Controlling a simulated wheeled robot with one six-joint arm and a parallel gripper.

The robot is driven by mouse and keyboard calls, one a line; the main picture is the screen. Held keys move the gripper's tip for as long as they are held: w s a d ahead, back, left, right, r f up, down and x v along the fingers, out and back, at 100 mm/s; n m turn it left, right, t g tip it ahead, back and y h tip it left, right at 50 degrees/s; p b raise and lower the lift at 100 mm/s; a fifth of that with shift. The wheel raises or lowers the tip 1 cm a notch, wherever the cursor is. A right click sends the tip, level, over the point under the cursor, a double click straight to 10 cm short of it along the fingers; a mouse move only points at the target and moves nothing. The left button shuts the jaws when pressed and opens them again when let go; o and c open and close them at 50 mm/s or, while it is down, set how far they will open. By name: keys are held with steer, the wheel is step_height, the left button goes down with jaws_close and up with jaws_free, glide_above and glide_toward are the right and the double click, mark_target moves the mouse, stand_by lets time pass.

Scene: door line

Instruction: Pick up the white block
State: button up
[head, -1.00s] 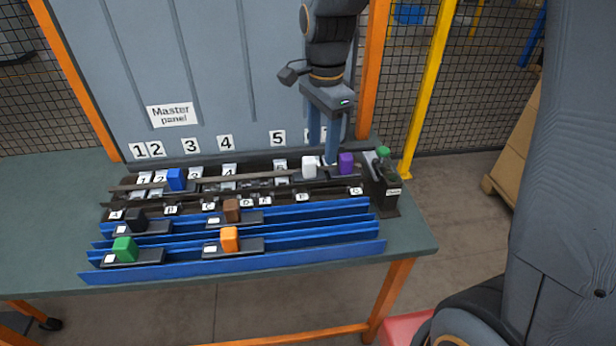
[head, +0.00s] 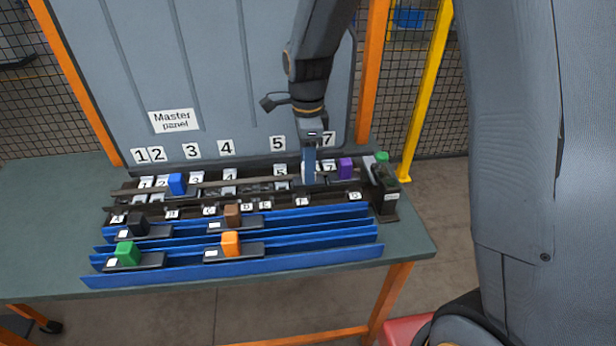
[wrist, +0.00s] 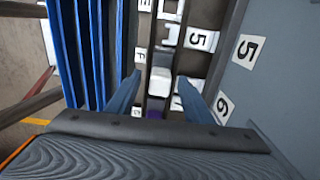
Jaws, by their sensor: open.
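The white block (wrist: 160,82) shows in the wrist view on the dark rail, between my two blue fingers. My gripper (wrist: 160,88) is open, with a finger on either side of the block and visible gaps. In the head view my gripper (head: 309,180) points down over the rail at the right, near label 5. Its fingers hide most of the white block there. The purple block (head: 345,168) stands just to the right of it.
A blue block (head: 176,184) stands on the same rail at the left. Black, brown (head: 232,214), green (head: 127,254) and orange (head: 231,243) blocks sit in front among blue rails (head: 300,261). A dark device with a green knob (head: 383,158) stands at the right end. The Master panel (head: 250,80) rises behind.

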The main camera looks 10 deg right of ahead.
steer(key=shift+f, duration=0.3)
jaws_close()
